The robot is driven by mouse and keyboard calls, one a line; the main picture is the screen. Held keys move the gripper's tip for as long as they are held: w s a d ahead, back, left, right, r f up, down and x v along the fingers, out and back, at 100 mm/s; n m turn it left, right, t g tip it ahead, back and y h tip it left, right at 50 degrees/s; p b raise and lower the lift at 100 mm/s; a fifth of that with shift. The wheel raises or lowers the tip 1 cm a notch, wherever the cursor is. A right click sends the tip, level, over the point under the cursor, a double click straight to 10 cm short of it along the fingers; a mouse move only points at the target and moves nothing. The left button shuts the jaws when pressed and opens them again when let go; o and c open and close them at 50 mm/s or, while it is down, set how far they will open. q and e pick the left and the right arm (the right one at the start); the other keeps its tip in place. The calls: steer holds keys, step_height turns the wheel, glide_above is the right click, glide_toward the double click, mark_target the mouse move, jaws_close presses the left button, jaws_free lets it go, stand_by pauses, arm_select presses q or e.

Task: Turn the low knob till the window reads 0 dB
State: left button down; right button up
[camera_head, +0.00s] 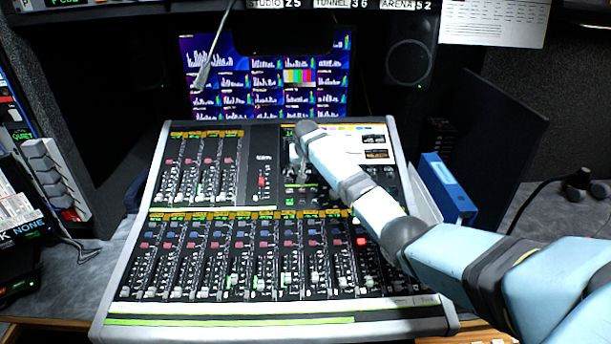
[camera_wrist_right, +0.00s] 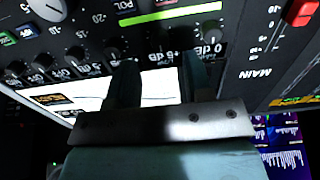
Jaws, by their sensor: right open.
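The mixing console (camera_head: 272,322) lies in front of me, full of small knobs and faders. My right gripper (camera_head: 301,180) points down over its upper middle section, partly hidden by my own arm. In the right wrist view the right gripper (camera_wrist_right: 160,62) is open, its two dark fingers apart with no object between them. Dark knobs (camera_wrist_right: 86,60) stand in a row left of the fingers. A "0 dB" marking (camera_wrist_right: 211,48) shows upside down beside the right finger. I cannot tell which knob is the low one or what its window reads. My left gripper is not in view.
A monitor (camera_head: 215,75) with coloured meters stands behind the console. A blue binder (camera_head: 448,188) is at its right. A speaker (camera_head: 408,62) stands at the back right. Grey switches (camera_head: 52,178) are at the left.

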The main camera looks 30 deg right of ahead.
steer(key=shift+x, duration=2.1)
steer(key=shift+c, duration=0.2)
jaws_close()
